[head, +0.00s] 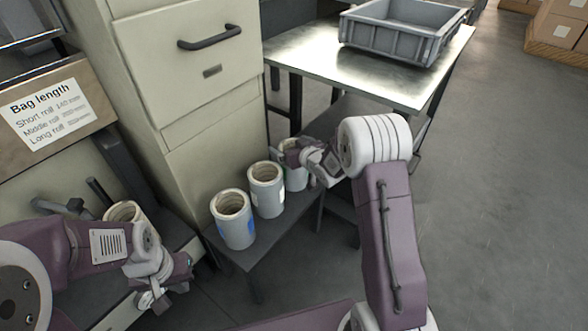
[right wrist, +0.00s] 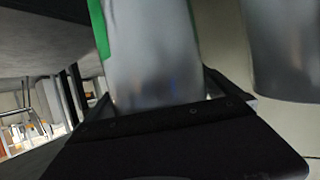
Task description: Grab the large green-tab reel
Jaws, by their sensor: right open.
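Three grey reels with cream rims stand upright in a row on a low bench. The far reel (head: 296,180) is partly hidden by my right gripper (head: 293,156). In the right wrist view a grey reel (right wrist: 152,55) with a green tab (right wrist: 97,28) fills the space between the open jaws; I cannot tell whether they touch it. The middle reel (head: 267,194) has a pale tab, and the near reel (head: 235,231) has a blue tab. My left gripper (head: 165,292) is low at the left, away from the row; its jaw opening is unclear.
The low bench (head: 255,252) runs beside a beige cabinet (head: 190,80). Another reel (head: 124,212) sits on the machine at left, below a bag length sign (head: 48,112). A grey crate (head: 400,32) stands on a metal table (head: 340,70). Floor at right is clear.

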